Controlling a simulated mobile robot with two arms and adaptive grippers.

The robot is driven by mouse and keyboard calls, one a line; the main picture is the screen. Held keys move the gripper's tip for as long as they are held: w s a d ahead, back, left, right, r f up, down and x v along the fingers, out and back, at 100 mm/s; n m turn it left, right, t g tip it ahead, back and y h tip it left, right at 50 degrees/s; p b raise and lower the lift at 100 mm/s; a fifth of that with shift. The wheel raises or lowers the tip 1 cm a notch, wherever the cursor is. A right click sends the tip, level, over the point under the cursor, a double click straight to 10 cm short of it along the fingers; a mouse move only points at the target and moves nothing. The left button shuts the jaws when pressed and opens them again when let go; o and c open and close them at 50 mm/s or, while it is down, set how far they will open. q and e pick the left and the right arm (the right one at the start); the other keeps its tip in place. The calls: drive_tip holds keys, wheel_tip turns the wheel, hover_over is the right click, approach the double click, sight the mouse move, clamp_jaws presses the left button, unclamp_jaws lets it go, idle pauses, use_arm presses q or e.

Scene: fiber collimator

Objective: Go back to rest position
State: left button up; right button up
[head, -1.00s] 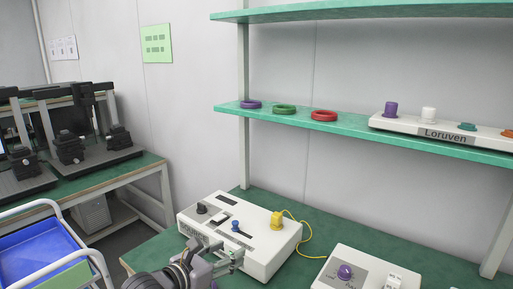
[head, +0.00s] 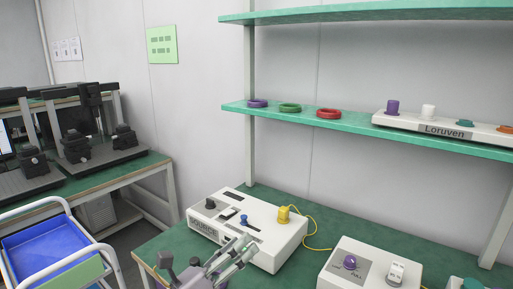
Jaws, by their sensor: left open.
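My left gripper (head: 243,248) shows at the bottom of the head view, in front of the white source box (head: 265,243). Its two fingers point up and right, apart, with nothing seen between them. The fingertips overlap the front of the box in the picture; I cannot tell whether they touch it. The box carries a black knob (head: 210,203), a blue knob (head: 244,220) and a yellow connector (head: 284,214) with a yellow cable. My right gripper is not in view.
The shelf (head: 350,131) above holds purple, green and red rings and the Loruven rack (head: 400,126). A cart with a blue tray (head: 45,252) stands at left.

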use_arm(q)
drive_tip(key=s+a+r+n+t+y, duration=0.25)
drive_tip(key=a+n+t+y, duration=0.6)
drive_tip(key=n, duration=0.65)
drive_tip(key=s+a+f+n+g+y, duration=0.3)
drive_tip(key=a+f+n+g+y, duration=0.2)
drive_tip(key=a+f+n, duration=0.3)
drive_tip(key=s+a+f+n+g+y, duration=0.35)
drive_tip(key=a+f+n+y, duration=0.25)
drive_tip(key=f+n, duration=0.35)
drive_tip(key=s+d+f+n+g+h, duration=0.25)
drive_tip(key=s+f+g, duration=0.4)
drive_tip(key=s, duration=0.35)
drive_tip(key=s+d+f+n+g+h, duration=0.1)
drive_tip(key=s+d+f+g+h, duration=0.3)
drive_tip(key=s+f, duration=0.45)
wheel_tip(320, 180, down, 22)
drive_tip(key=s+g+y+p, duration=0.1)
drive_tip(key=s+g+p, duration=0.1)
drive_tip(key=s+a+f+g+p, duration=0.1)
drive_tip(key=s+a+f+p, duration=0.1)
drive_tip(key=s+f, duration=1.3)
drive_tip(key=shift+s+a+f, duration=0.15)
drive_tip(key=shift+s+a, duration=0.4)
drive_tip(key=shift+s, duration=0.35)
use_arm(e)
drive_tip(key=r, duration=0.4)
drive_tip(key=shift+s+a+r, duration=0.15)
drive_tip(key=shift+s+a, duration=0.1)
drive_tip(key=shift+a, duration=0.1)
